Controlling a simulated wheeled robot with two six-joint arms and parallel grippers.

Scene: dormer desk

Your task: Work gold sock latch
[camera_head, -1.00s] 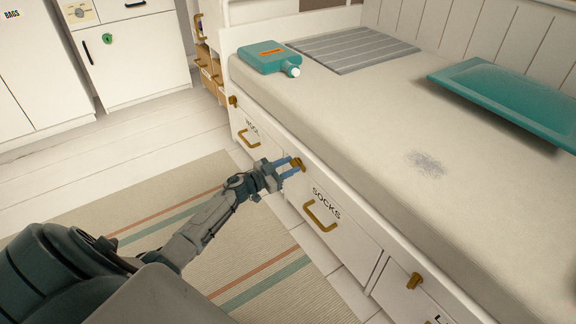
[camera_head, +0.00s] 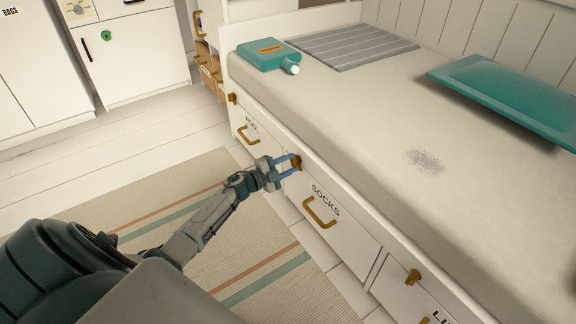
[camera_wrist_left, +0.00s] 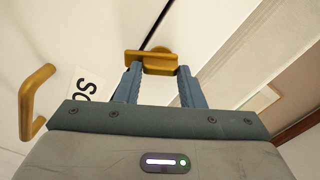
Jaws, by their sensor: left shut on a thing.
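The gold latch (camera_head: 297,161) sits at the upper left corner of the drawer front marked SOCKS (camera_head: 345,222), under the bed's edge. My left gripper (camera_head: 291,167) is at the latch with its blue fingers shut on it. In the left wrist view the latch (camera_wrist_left: 152,62) shows as a gold bar between the fingertips of my left gripper (camera_wrist_left: 155,72), with a round gold base behind it. The gold drawer handle (camera_head: 320,213) is below the label, and it also shows at the left of the left wrist view (camera_wrist_left: 36,100). My right gripper is not in view.
Neighbouring drawers have a gold handle (camera_head: 248,136) and more gold latches, one at the right (camera_head: 413,277) and one at the far left (camera_head: 232,98). Striped rug floor is open.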

